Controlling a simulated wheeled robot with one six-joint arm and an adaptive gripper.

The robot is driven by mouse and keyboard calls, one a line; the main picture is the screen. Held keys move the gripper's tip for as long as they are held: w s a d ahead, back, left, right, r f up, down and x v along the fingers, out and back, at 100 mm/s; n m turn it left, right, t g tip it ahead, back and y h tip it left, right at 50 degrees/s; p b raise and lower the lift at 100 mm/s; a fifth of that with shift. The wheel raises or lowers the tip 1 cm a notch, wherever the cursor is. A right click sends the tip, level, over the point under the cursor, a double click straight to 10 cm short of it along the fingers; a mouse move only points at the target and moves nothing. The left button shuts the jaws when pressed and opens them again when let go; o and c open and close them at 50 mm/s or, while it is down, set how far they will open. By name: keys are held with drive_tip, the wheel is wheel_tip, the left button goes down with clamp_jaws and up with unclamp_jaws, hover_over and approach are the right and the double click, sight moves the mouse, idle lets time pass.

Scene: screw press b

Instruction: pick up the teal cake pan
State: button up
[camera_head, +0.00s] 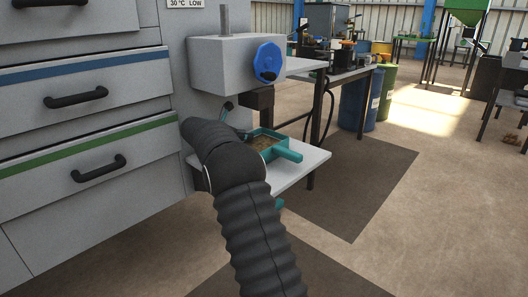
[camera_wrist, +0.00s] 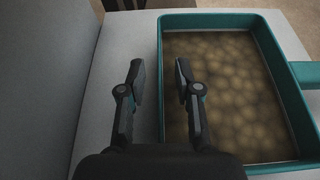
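The teal cake pan (camera_head: 288,154) sits on a pale shelf under the press, with its handle pointing right and partly hidden behind my arm. In the wrist view the pan (camera_wrist: 210,20) fills the right half and holds a brown lumpy content. My gripper (camera_wrist: 160,72) is open and empty, with one finger on each side of the pan's left wall as seen from above. The left finger is over the pale surface and the right finger over the pan's inside. I cannot tell how far above the wall the fingertips are.
The press (camera_head: 225,65) with a blue knob (camera_head: 267,62) stands right above the pan. A grey drawer cabinet (camera_head: 75,135) is close on the left. The pale shelf (camera_head: 303,170) is bare to the right of the pan. Blue and green barrels (camera_head: 384,90) stand behind.

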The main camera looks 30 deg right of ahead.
clamp_jaws()
drive_tip(key=shift+r, duration=0.1)
